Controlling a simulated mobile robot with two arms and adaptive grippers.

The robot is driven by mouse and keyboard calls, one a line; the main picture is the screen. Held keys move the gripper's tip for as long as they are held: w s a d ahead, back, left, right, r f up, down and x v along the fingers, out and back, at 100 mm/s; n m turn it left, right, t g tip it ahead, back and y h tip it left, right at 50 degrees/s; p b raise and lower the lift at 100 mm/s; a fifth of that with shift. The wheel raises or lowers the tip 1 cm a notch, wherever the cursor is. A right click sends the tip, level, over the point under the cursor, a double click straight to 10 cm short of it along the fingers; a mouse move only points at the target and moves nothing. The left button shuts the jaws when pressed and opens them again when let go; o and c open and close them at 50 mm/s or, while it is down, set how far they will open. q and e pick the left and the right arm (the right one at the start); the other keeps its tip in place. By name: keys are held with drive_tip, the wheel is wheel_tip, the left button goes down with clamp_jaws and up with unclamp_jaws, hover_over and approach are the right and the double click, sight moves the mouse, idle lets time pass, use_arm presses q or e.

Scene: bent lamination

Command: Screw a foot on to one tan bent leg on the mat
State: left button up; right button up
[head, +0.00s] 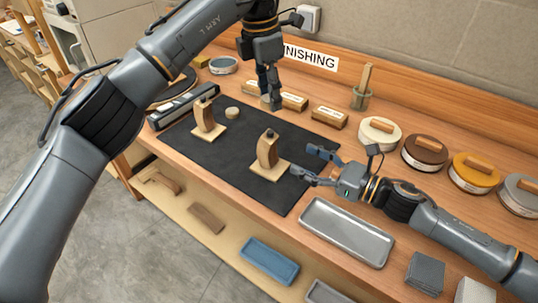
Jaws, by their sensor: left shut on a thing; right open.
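A tan bent leg (267,153) stands upright on a pale square base in the middle of the dark mat (225,155), with a dark stud on its top end. A second tan bent leg (206,113) stands on its own base farther left. A small round tan foot (232,112) lies on the mat between them and farther back. My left gripper (271,98) points down over the mat's back edge, shut on a small tan foot that the fingers mostly hide. My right gripper (301,160) is open and empty, just right of the middle leg, with its fingers toward it.
A metal tray (347,231) lies at the front right. Several labelled wooden blocks (329,117) and a cup with a brush (361,98) stand behind the mat. Several round lidded tins (425,152) line the right back. A long grey-topped tool (183,107) lies at the mat's left edge.

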sight(273, 145)
drive_tip(key=x, duration=1.1)
drive_tip(key=shift+r, duration=0.1)
clamp_jaws()
use_arm(q)
drive_tip(key=shift+f, duration=2.5)
